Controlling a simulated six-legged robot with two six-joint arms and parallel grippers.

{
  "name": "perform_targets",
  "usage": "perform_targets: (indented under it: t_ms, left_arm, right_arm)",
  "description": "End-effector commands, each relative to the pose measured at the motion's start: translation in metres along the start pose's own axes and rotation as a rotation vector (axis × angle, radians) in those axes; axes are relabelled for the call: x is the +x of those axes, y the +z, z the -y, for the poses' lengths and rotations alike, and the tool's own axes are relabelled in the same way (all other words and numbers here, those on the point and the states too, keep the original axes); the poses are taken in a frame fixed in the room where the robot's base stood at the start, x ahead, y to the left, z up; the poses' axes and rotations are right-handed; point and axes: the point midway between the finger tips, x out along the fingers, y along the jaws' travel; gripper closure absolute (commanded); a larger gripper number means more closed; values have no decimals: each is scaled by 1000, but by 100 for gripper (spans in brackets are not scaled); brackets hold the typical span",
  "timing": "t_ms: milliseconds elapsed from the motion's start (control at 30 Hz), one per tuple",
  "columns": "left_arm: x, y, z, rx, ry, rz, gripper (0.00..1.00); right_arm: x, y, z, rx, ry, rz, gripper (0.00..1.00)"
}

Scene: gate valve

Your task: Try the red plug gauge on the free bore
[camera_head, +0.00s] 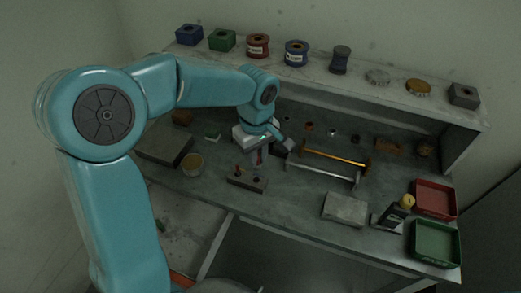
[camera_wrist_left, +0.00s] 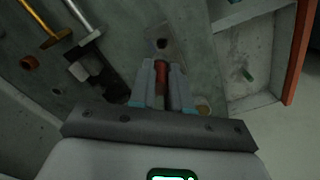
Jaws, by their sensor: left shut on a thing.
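My left gripper (camera_head: 259,152) hangs over the bench with its fingers pointing down. It is shut on the red plug gauge (camera_wrist_left: 162,72), which shows between the two fingers in the left wrist view. A small grey block (camera_head: 247,181) lies on the bench just below the gripper in the head view. A reddish upright piece (camera_head: 237,170) stands at its left part. In the left wrist view a dark bore (camera_wrist_left: 161,44) shows in the block, just beyond the fingertips. I cannot tell whether the gauge's tip touches the block. My right gripper is not in view.
A brass-coloured bar (camera_head: 335,157) and a grey bar (camera_head: 320,172) lie to the right. A round tin (camera_head: 192,164) and a grey box (camera_head: 165,146) stand left. Red (camera_head: 435,199) and green (camera_head: 435,243) trays are at the right end. A shelf (camera_head: 330,78) runs behind.

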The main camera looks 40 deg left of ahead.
Motion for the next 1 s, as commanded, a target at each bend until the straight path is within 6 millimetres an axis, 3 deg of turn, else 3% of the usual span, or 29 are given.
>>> perform_targets:
  t_ms: [533, 1000]
  left_arm:
    - [49, 2, 1, 4, -1, 0, 100]
    - [52, 1, -1, 4, 0, 0, 100]
  right_arm:
    - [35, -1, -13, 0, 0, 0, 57]
    - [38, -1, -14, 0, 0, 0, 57]
